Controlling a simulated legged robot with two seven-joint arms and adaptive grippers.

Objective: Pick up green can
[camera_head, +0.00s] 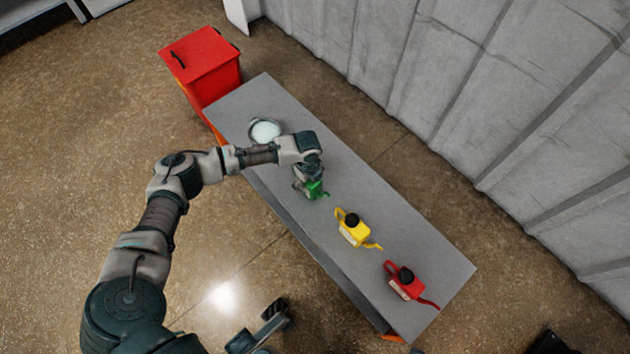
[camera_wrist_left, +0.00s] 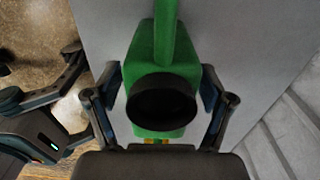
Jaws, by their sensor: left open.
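The green can (camera_head: 315,190) stands on the grey table, partly covered by my left gripper in the head view. In the left wrist view the green can (camera_wrist_left: 163,62) fills the middle, with its black round cap facing the camera. My left gripper (camera_head: 308,184) is over the can from above. In the left wrist view its two fingers (camera_wrist_left: 164,92) are spread, one on each side of the can, with narrow gaps visible. A dark jointed part at the bottom of the head view may be my right gripper (camera_head: 262,328); its jaw state is unclear.
A yellow can (camera_head: 354,231) and a red can (camera_head: 403,284) stand farther right on the table (camera_head: 425,262). A round pale dish (camera_head: 264,131) lies left of my gripper. A red cabinet (camera_head: 202,68) stands at the table's far-left end. A grey wall (camera_head: 450,90) runs behind.

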